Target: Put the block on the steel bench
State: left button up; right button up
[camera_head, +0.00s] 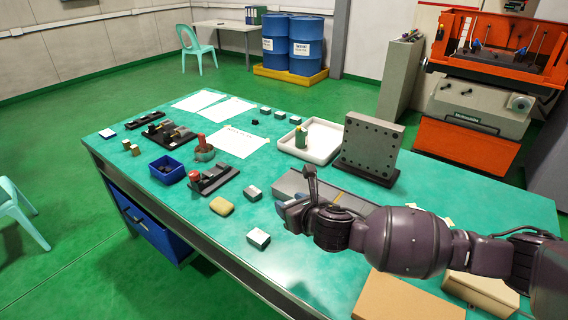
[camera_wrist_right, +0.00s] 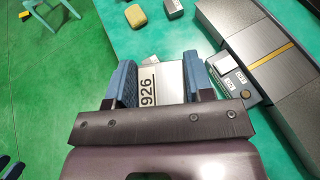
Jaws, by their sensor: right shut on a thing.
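My right gripper (camera_wrist_right: 163,82) is shut on a pale metal block (camera_wrist_right: 150,84) marked 926, which sits between its two blue fingers in the wrist view. In the head view the right gripper (camera_head: 288,206) is over the front part of the green-topped bench (camera_head: 325,235), and I cannot pick out the held block there. I cannot tell whether the block touches the bench top. My left gripper is not in view.
A long grey bar with a yellow stripe (camera_wrist_right: 265,55) lies beside the gripper. A yellow pad (camera_head: 222,206), a blue bin (camera_head: 167,172), a white tray (camera_head: 322,151) and an upright drilled plate (camera_head: 370,150) stand on the bench. Cardboard boxes (camera_head: 405,298) are at the front right.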

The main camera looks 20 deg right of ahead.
jog(key=shift+w+a+r, duration=0.1)
jog(key=shift+w+r, duration=0.1)
jog(key=shift+w, duration=0.1)
jog(key=b, duration=0.3)
send_over(289, 258)
notch_tip(289, 258, down, 15)
jog(key=shift+w, duration=0.1)
jog(key=shift+f+b, duration=0.4)
jog(key=shift+f, duration=2)
jog(key=shift+f, duration=0.1)
jog(key=o, duration=0.9)
jog(key=shift+o, duration=1.7)
